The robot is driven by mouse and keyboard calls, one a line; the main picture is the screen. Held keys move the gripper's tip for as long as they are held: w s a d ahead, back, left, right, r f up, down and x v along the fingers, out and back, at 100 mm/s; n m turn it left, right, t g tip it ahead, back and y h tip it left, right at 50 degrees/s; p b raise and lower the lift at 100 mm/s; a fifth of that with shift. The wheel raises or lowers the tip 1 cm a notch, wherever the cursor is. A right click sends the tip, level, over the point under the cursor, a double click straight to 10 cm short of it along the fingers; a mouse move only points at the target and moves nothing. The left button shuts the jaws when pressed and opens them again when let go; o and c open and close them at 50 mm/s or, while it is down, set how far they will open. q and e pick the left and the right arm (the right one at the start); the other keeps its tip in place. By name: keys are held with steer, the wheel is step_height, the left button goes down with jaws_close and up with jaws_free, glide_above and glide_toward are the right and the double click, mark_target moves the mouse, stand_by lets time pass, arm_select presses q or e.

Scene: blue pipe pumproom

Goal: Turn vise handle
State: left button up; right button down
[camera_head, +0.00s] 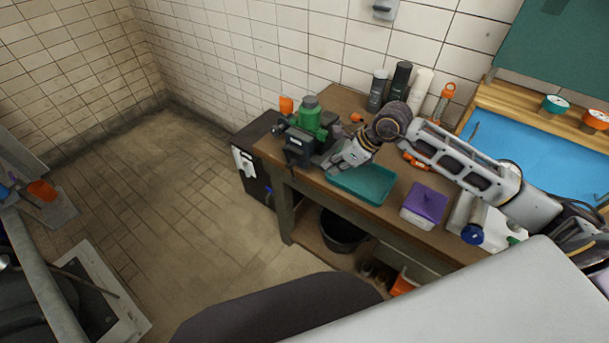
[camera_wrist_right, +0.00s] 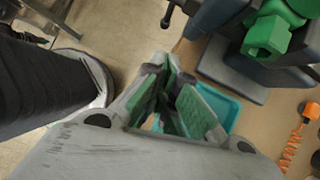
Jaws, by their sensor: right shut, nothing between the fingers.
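The vise (camera_head: 303,138) is dark grey-black with a green top and stands at the left corner of the wooden bench. In the right wrist view the vise (camera_wrist_right: 262,45) fills the upper right, with its green part nearest. A dark bar end that looks like the vise handle (camera_wrist_right: 168,16) sticks out at the top of that view, beyond the fingertips. My right gripper (camera_head: 334,164) is just right of the vise, above the bench's front edge. Its green-padded fingers (camera_wrist_right: 166,72) are shut and empty, apart from the handle. My left gripper is not in view.
A teal tray (camera_head: 364,184) lies under my right gripper, and a purple-lidded box (camera_head: 426,202) stands right of it. Dark bottles (camera_head: 399,80) and a white roll (camera_head: 421,85) stand at the wall. A black bucket (camera_head: 342,232) is below.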

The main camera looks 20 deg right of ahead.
mark_target(292, 163)
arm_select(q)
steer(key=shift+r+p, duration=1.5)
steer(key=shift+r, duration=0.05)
arm_select(e)
steer(key=shift+w+a+r+x, duration=0.25)
steer(key=shift+w+a+x, duration=0.05)
steer(key=shift+x, duration=1.7)
steer(key=shift+w+a+r+x, duration=0.25)
steer(key=shift+w+a+x, duration=0.05)
steer(key=shift+x, duration=1.7)
steer(key=shift+w+a+r+x, duration=0.25)
steer(key=shift+a+r+x, duration=0.05)
steer(key=shift+x, duration=1.7)
